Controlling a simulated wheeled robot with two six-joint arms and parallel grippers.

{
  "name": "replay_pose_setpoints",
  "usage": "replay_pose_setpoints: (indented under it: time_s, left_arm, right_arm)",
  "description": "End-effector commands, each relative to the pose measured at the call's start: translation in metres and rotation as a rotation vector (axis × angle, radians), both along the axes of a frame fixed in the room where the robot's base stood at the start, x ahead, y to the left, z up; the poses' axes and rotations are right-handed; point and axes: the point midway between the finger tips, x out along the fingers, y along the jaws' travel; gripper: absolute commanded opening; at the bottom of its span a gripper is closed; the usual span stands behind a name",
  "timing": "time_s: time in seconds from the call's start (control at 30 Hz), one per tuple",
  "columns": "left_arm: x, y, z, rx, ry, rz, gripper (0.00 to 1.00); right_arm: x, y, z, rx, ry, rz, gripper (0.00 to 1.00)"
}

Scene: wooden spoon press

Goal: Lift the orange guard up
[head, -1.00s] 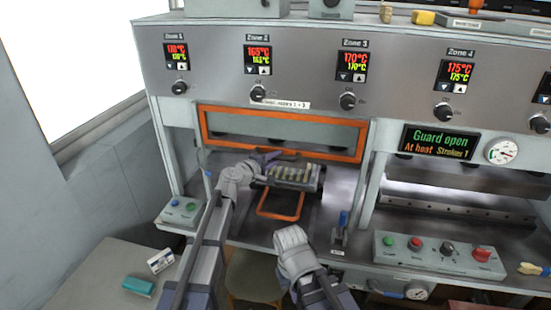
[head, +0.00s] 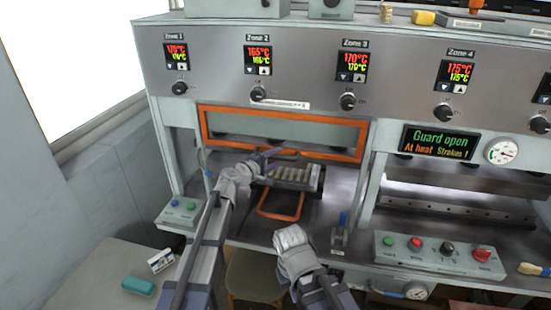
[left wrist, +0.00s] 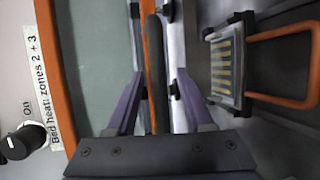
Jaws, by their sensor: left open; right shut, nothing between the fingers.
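The orange guard (head: 203,128) is an orange frame around a clear panel on the front of the press. In the left wrist view its orange lower edge (left wrist: 158,40) runs upright in the picture, with a dark handle bar (left wrist: 151,75) along it. My left gripper (head: 268,155) is at the guard's lower edge in the head view. In the left wrist view its purple fingers (left wrist: 160,78) are open, one on each side of the bar. My right gripper (head: 291,240) is shut and empty, low in front of the press and away from the guard.
A tray with a row of spoon blanks (head: 293,174) and an orange loop handle (head: 281,214) sits just below the guard. A blue-tipped lever (head: 342,222) and a button box (head: 440,255) stand to the right. The display (head: 438,142) reads "Guard open".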

Motion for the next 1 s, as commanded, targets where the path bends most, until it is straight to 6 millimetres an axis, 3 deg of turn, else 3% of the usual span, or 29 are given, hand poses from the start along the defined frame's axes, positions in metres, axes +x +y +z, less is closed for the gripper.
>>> replay_pose_setpoints:
  time_s: [0.5,0.87,1.0]
  left_arm:
    - [-0.057,0.042,0.014,0.0,0.0,0.001,0.52]
    - [-0.06,0.044,0.013,0.007,0.0,-0.003,0.52]
    - [-0.082,0.038,-0.006,0.132,0.009,-0.075,0.52]
  right_arm:
    - [0.0,0.0,0.014,0.001,0.0,-0.003,0.0]
    - [0.0,0.0,0.013,0.001,0.0,-0.003,0.0]
    - [0.0,0.0,0.013,0.001,0.0,-0.003,0.0]
